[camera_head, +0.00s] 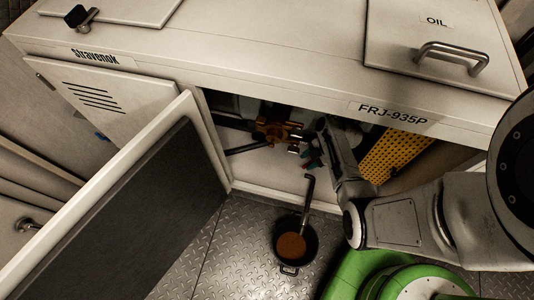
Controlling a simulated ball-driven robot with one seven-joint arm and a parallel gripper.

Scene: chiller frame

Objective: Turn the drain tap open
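The opened cabinet bay of the white chiller (270,185) shows in the head view. Inside it is a brass-coloured valve fitting (270,130) with dark pipes; I cannot tell for sure which part is the drain tap or how its handle is turned. My gripper (303,145) reaches into the bay from the right, close to the right side of the brass fitting. Its fingers are small and dark, so their opening and any contact are unclear.
An open door (135,220) with a dark inner face stands left of the bay. A yellow perforated panel (395,152) is inside the bay on the right. The top has a handled lid marked OIL (400,35). Bare diamond-plate floor (225,255) lies around the pot.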

